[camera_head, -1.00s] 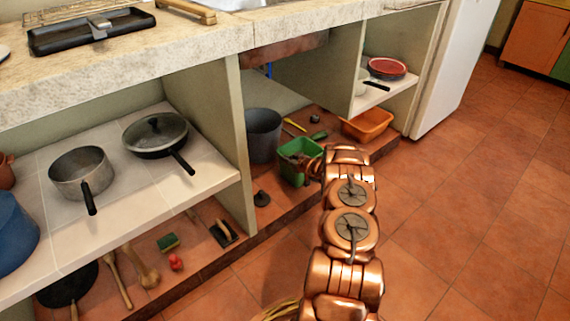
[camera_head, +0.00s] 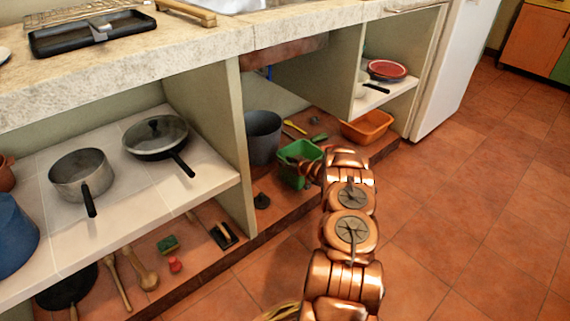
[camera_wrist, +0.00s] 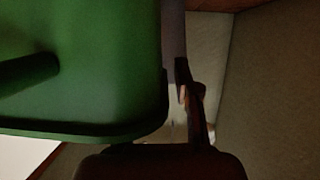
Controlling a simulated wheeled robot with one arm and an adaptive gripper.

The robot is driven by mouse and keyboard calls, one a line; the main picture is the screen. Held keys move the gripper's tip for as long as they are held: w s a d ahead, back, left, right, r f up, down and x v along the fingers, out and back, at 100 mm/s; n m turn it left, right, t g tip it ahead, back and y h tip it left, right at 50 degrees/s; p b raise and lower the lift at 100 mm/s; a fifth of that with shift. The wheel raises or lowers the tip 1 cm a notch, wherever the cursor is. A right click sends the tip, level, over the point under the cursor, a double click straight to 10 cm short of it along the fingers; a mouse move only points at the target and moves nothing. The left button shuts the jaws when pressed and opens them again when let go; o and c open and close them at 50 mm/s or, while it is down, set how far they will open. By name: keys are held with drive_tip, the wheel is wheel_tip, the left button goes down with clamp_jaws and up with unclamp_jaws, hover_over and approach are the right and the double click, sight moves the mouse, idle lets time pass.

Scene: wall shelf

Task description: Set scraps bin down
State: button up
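The scraps bin appears to be the green bin (camera_head: 297,166), open at the top, at the front of the low ledge under the counter. My gripper (camera_head: 314,170) is at its right side, and the fingers are partly hidden there by the bin and my wrist. In the wrist view the bin (camera_wrist: 90,95) fills the left half, very close. One dark finger (camera_wrist: 194,105) stands along its right edge; the other finger is hidden. The gripper seems shut on the bin's side. I cannot tell whether the bin's base touches the ledge.
A grey bucket (camera_head: 262,136) stands just behind and left of the bin. An orange tub (camera_head: 367,127) is to the right on the same ledge. The tiled floor (camera_head: 460,220) is clear.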

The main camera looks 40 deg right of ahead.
drive_tip(key=shift+s+r, duration=0.25)
drive_tip(key=shift+r, duration=0.05)
drive_tip(key=shift+d+p+v, duration=0.4)
drive_tip(key=shift+p+v, duration=1.3)
drive_tip(key=shift+v, duration=4)
drive_tip(key=w+a+r+g+h, duration=0.2)
drive_tip(key=w+a+r+g, duration=0.15)
drive_tip(key=r, duration=0.55)
drive_tip(key=s+a+r+m+g, duration=0.1)
drive_tip(key=s+a+r+g, duration=0.45)
drive_tip(key=a+r, duration=0.6)
drive_tip(key=s+a+r+g+y, duration=0.1)
drive_tip(key=s+a+r+g, duration=0.1)
drive_tip(key=s+a, duration=0.9)
drive_tip(key=s+a+r+g+y, duration=0.1)
drive_tip(key=s+a+r+g, duration=0.2)
drive_tip(key=s+a, duration=0.8)
drive_tip(key=s+a+r+n+g+y, duration=0.1)
drive_tip(key=s+a+r+g, duration=0.2)
drive_tip(key=s+a, duration=0.8)
drive_tip(key=s+r, duration=0.2)
drive_tip(key=s, duration=0.3)
drive_tip(key=shift+s+a, duration=0.25)
drive_tip(key=shift+a, duration=0.15)
